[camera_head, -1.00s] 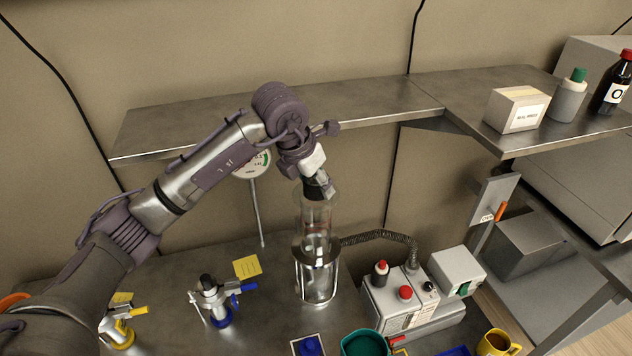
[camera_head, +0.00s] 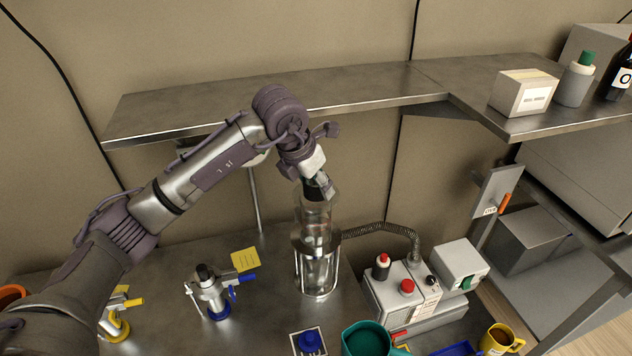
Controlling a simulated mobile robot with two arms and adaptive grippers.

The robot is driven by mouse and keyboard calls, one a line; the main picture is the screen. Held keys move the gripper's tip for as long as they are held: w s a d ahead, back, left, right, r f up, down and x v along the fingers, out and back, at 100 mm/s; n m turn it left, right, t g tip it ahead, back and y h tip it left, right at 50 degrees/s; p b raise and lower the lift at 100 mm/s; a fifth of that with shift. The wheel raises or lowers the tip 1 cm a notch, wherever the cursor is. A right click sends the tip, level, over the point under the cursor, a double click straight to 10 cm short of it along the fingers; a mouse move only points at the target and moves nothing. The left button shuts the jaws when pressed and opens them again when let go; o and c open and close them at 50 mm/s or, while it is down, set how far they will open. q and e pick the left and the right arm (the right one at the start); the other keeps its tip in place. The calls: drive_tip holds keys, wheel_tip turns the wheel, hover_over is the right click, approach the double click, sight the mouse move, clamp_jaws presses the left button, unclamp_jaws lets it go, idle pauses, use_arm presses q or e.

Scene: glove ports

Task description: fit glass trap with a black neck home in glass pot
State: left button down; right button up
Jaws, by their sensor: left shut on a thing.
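My left gripper (camera_head: 318,181) is shut on the black neck of the glass trap (camera_head: 314,212). The trap is clear, hangs below the gripper and looks roughly upright. The glass pot (camera_head: 317,272) is a clear cylinder in a metal frame on the bench, directly below. The trap's lower part overlaps the pot's collar in the picture. Clear glass on clear glass makes it hard to tell how deep the trap sits in the pot. My right gripper is not in view.
A ribbed hose (camera_head: 385,229) runs from beside the pot's collar to a grey pump box (camera_head: 405,290). A metal clamp valve (camera_head: 210,290) stands left of the pot. A blue-knobbed plate (camera_head: 310,341) and teal mug (camera_head: 365,338) are in front. A steel shelf (camera_head: 370,98) runs behind.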

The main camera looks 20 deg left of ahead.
sight(302, 204)
use_arm(q)
drive_tip(key=shift+f+b, duration=1.9)
drive_tip(key=shift+f, duration=0.5)
drive_tip(key=shift+f+b, duration=3.05)
drive_tip(key=shift+f, duration=0.7)
drive_tip(key=shift+f+b, duration=0.2)
drive_tip(key=shift+b, duration=0.1)
drive_tip(key=shift+c, duration=1.9)
unclamp_jaws()
drive_tip(key=v, duration=1.2)
